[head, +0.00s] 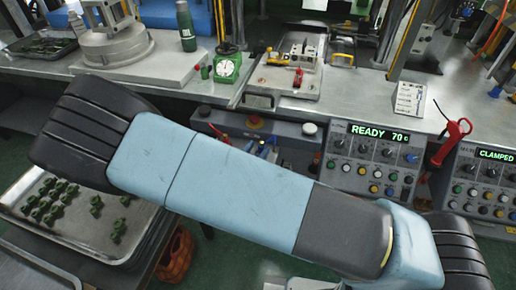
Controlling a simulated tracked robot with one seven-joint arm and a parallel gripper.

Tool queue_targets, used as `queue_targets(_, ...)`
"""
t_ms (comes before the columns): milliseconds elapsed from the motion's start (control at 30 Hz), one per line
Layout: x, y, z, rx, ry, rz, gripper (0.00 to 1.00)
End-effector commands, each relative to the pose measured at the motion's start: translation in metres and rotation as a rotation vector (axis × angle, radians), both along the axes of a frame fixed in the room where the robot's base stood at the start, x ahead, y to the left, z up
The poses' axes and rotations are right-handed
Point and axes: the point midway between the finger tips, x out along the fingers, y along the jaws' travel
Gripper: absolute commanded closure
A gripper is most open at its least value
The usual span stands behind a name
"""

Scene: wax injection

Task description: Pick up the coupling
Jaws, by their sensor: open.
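Several small dark green parts (46,203) lie in a metal tray (78,230) at the lower left. Most sit close together in rows on the tray's left side. One green part (96,205) and another (118,230) lie apart, towards the right side of the tray. They are too small to tell their exact shape, and I cannot tell for sure which is the coupling. My arm crosses the middle of the view and hides part of the tray and the bench front. My gripper is not visible in this view.
A grey workbench (345,115) runs across the back. On it stand a green bottle (186,27), a green dial gauge (227,66) and a mould plate (283,80). Control panels (373,163) reading READY 70 and CLAMPED stand at right. An orange object (175,257) is beside the tray.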

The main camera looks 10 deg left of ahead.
Motion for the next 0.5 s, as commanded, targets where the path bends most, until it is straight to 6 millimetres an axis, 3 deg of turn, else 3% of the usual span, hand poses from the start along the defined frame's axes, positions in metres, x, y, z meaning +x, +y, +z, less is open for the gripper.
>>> queue_targets(200,0.026,-0.011,-0.001,-0.001,-0.001,-0.001,0.48)
queue_targets(433,0.028,-0.011,-0.001,0.0,0.0,0.0,0.48)
queue_targets(500,0.028,-0.011,-0.001,0.0,0.0,-0.001,0.53)
